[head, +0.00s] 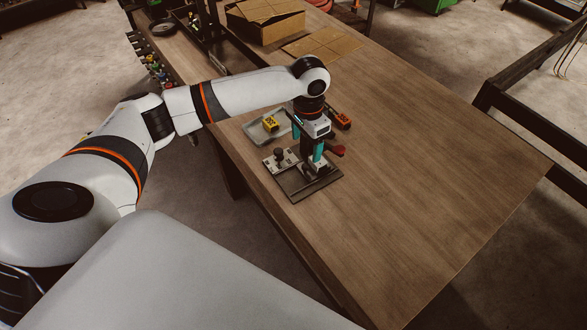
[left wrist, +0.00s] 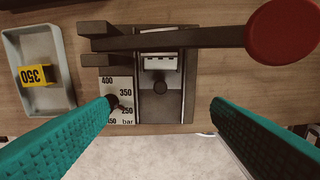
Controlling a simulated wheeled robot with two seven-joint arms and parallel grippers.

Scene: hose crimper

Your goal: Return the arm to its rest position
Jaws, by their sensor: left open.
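The hose crimper (head: 325,188) stands on the wooden table, with a dark base plate, a lever with a red knob (head: 338,151) and a pale pressure plate. In the left wrist view the crimper (left wrist: 188,90) shows from above, with the lever across the top, the red knob (left wrist: 283,33) at the right and numbers on the pressure plate (left wrist: 122,84). My left gripper (head: 309,154) is open over the crimper. Its teal fingers are wide apart in the left wrist view (left wrist: 161,108), with nothing held. Whether they touch the crimper is unclear. My right gripper is not visible.
A grey tray (head: 253,136) beside the crimper holds a yellow block (head: 270,124) marked 350. An orange-and-black object (head: 340,118) lies behind my left gripper. A cardboard box (head: 265,24) and flat cardboard (head: 322,44) are farther back. The table's right side is clear.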

